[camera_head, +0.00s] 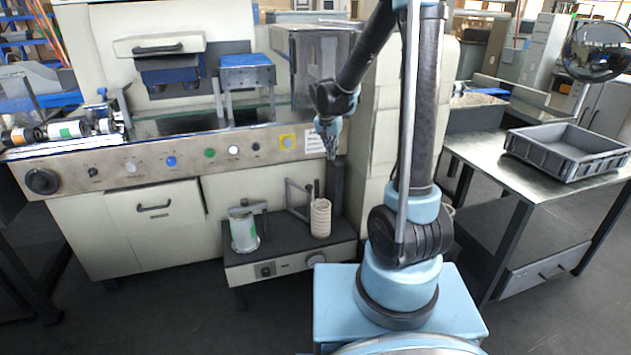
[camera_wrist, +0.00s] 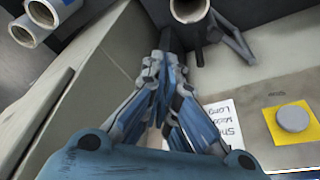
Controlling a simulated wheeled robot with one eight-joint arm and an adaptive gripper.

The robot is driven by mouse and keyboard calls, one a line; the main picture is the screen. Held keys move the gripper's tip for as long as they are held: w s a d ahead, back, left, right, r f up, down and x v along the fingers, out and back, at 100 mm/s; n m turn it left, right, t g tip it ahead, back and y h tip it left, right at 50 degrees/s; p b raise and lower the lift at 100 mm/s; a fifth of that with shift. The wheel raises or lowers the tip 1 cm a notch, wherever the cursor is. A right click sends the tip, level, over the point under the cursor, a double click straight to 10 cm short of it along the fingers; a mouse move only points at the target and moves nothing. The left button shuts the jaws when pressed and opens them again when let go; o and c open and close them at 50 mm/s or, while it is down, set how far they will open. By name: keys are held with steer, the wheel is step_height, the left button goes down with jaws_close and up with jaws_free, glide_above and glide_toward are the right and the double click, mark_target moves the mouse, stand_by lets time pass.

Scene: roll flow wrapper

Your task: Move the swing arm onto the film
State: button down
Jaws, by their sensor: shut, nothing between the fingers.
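A white film roll with a green label (camera_head: 244,235) stands upright on the low unit, with a grey arm (camera_head: 247,209) lying across its top. A second grey bent arm (camera_head: 297,200) stands just left of a beige ridged roll (camera_head: 320,219); I cannot tell from these frames which is the swing arm of the task. My gripper (camera_head: 333,153) is shut and empty, above the dark post (camera_head: 336,188) and the beige roll. In the wrist view its closed fingers (camera_wrist: 165,60) point toward the post (camera_wrist: 171,30). The beige roll (camera_wrist: 189,8) and bent arm (camera_wrist: 234,38) are beyond the tips.
The machine's control panel (camera_head: 180,160) runs behind the low unit. A yellow plate with a round button (camera_head: 287,141) is left of my gripper. A grey crate (camera_head: 568,150) sits on the side table at right. Two pale tubes (camera_wrist: 36,22) show at the wrist view's upper left.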

steer(key=w+a+f+m, duration=0.1)
steer(key=w+a+f, duration=0.6)
steer(key=a+f, duration=0.1)
steer(key=shift+w+f+m, duration=0.15)
steer(key=shift+f+m, duration=0.15)
steer(key=x, duration=1)
steer(key=shift+w+d, duration=0.2)
steer(key=shift+d+r, duration=0.1)
stand_by(0.4)
